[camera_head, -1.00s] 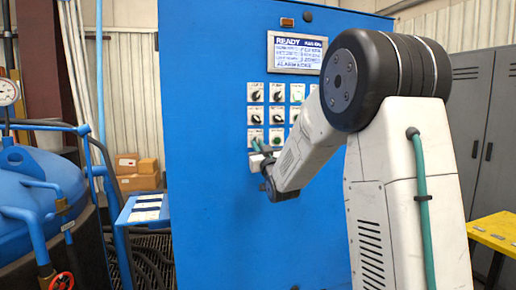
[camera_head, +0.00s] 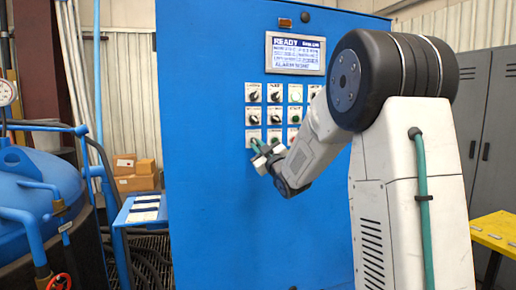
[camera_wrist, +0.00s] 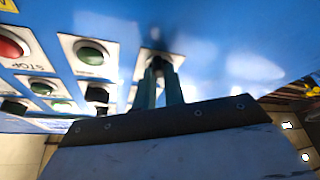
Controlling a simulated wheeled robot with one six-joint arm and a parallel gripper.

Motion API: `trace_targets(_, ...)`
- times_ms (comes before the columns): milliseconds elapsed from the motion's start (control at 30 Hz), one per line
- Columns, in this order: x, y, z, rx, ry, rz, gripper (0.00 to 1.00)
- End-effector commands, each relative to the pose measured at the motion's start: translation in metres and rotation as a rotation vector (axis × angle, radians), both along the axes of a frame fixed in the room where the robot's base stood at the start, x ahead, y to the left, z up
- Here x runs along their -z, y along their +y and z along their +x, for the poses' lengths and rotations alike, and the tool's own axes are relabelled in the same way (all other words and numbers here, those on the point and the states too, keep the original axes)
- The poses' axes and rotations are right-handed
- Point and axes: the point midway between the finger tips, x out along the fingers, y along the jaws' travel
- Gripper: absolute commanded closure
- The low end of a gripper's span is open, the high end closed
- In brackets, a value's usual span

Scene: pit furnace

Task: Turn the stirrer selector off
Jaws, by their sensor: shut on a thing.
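My gripper (camera_head: 258,147) is at the lower-left corner of the switch grid on the blue control cabinet (camera_head: 215,200). In the wrist view its two dark green fingers (camera_wrist: 159,72) are shut on a dark selector knob (camera_wrist: 158,61) on a pale square plate. The fingers hide most of the knob. Its label and pointer direction cannot be read, so I cannot confirm from the lettering that it is the stirrer selector.
Other black knobs, such as one at the upper left (camera_head: 253,93), and green buttons (camera_wrist: 90,55) sit close by. A red stop button (camera_wrist: 10,46) is farther left. A lit display (camera_head: 296,53) is above. A blue tank (camera_head: 40,185) stands left.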

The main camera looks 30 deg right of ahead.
Motion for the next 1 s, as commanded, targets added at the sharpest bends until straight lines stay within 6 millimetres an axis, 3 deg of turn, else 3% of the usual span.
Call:
trace_targets(233, 0.000, 0.000, 0.000, 0.000, 0.000, -0.001, 1.00)
trace_targets(267, 0.000, 0.000, 0.000, 0.000, 0.000, -0.001, 0.81)
trace_targets(300, 0.000, 0.000, 0.000, 0.000, 0.000, -0.001, 0.70)
trace_targets(333, 0.000, 0.000, 0.000, 0.000, 0.000, -0.001, 0.67)
trace_targets(667, 0.001, 0.000, -0.004, 0.001, 0.001, 0.000, 0.67)
trace_targets(1000, 0.019, 0.004, -0.055, 0.001, 0.002, 0.000, 0.67)
